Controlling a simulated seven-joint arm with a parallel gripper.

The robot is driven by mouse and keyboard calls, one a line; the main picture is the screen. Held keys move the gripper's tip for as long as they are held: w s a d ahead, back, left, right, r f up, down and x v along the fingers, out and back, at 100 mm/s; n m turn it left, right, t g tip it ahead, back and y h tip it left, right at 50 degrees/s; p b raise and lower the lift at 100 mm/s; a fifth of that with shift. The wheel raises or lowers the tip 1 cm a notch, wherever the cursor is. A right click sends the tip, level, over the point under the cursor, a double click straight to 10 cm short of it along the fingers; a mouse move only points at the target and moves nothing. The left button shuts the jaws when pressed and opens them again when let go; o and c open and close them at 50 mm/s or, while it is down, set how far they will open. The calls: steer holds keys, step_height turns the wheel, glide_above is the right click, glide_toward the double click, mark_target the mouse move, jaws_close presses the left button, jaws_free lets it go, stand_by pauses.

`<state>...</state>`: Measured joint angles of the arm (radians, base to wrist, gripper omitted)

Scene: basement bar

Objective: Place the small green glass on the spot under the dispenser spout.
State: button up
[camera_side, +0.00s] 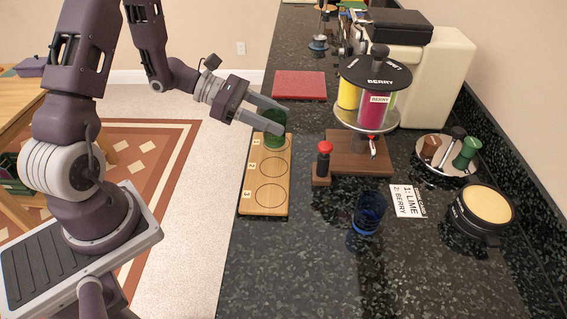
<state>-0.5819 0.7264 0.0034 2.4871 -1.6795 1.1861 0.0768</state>
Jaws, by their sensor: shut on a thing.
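The small green glass (273,121) is at the far end of the wooden board with ringed spots (246,205). My gripper (280,122) is shut on the green glass, one finger on each side of it. I cannot tell whether the glass base touches the board or is just above it. The spot under the spout looks empty.
A red mat (300,86) lies behind. The front counter is clear.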

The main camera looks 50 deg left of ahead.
steer(key=shift+a+f, duration=0.15)
steer(key=shift+a, duration=0.05)
step_height(320, 180, up, 11)
steer(key=s+d+m+g+h, duration=0.2)
steer(key=s+d+m+g, duration=0.2)
steer(key=d, duration=1.2)
steer(key=s+d+m+g+h, duration=0.1)
steer(key=s+d+m+g, duration=0.25)
steer(key=d, duration=1.25)
steer(key=shift+g, duration=0.35)
step_height(320, 180, down, 15)
steer(key=shift+r, duration=0.1)
steer(key=o, duration=1.2)
